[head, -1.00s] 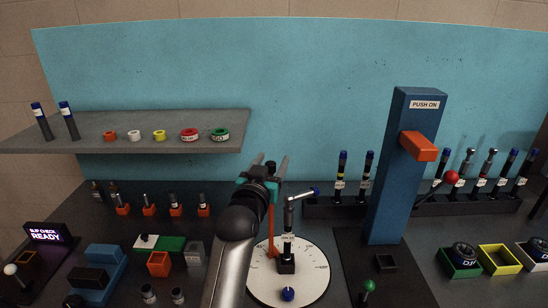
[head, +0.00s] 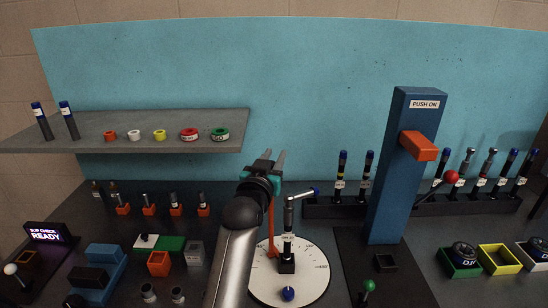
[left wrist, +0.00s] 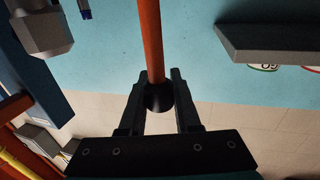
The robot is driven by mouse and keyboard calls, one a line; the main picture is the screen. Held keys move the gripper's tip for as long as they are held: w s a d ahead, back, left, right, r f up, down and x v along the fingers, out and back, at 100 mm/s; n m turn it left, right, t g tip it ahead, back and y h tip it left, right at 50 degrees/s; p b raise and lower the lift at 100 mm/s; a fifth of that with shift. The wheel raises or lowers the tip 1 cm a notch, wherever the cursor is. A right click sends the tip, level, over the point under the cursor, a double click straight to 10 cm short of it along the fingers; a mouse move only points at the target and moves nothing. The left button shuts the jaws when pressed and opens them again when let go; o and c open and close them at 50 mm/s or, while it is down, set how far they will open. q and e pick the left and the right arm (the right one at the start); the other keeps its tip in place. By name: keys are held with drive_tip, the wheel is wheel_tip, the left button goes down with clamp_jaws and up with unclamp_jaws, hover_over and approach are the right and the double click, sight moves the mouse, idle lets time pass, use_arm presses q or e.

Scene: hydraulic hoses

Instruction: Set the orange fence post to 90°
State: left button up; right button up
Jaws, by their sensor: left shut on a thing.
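The orange fence post (head: 271,232) rises nearly upright from the left part of a round white dial plate (head: 312,287). My wrist hides the post's top in the head view. My right gripper is not in view.
A blue column (head: 396,190) with an orange arm is farther right. A grey shelf (head: 60,142) with rings is at the left. A rack (head: 320,207) of hoses stands behind.

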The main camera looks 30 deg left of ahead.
use_arm(q)
clamp_jaws()
idle(0.8)
